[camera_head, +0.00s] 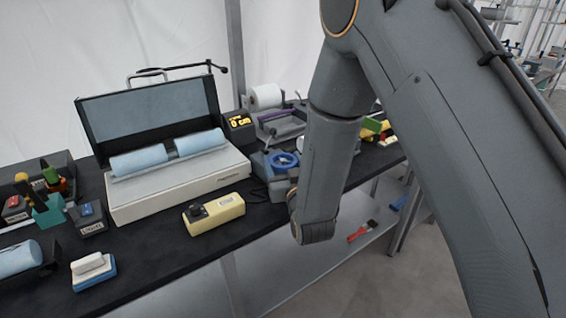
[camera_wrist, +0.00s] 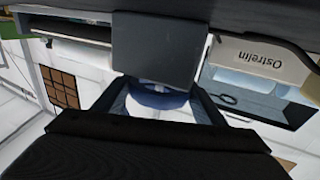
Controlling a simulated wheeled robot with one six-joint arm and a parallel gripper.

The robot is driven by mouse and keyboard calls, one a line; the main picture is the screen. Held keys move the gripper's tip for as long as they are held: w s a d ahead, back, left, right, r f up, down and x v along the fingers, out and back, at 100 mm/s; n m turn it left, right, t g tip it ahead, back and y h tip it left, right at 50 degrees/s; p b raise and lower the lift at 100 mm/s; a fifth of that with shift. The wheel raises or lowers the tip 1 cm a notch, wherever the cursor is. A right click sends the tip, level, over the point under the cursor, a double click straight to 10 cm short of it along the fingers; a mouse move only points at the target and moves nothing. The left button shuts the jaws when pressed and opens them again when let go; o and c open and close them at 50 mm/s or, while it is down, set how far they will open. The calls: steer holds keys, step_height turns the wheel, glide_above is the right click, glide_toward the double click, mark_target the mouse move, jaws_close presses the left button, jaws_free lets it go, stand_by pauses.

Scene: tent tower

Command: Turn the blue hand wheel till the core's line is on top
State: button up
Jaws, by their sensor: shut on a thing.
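The blue hand wheel (camera_head: 283,160) is on a dark grey device (camera_head: 262,168) near the front edge of the black table. In the wrist view, a strip of the blue wheel (camera_wrist: 160,99) shows between the two dark fingers of my gripper (camera_wrist: 161,91). My gripper is shut on the wheel, one finger on each side. A grey block (camera_wrist: 157,48) covers much of the wheel in that view.
A white machine with an open lid and blue rolls (camera_head: 180,185) stands left of the wheel. A yellow box (camera_head: 214,213) lies in front of it. A white paper roll (camera_head: 266,96) is behind the wheel. Below is a shelf with a red-handled brush (camera_head: 360,232).

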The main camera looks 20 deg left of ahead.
steer(key=shift+m+t+h, duration=0.3)
steer(key=shift+m+h, duration=0.1)
steer(key=shift+h, duration=0.2)
steer(key=o, duration=1)
steer(key=shift+o, duration=0.2)
steer(key=b+v, duration=0.2)
steer(key=v, duration=0.6)
steer(key=shift+w, duration=0.1)
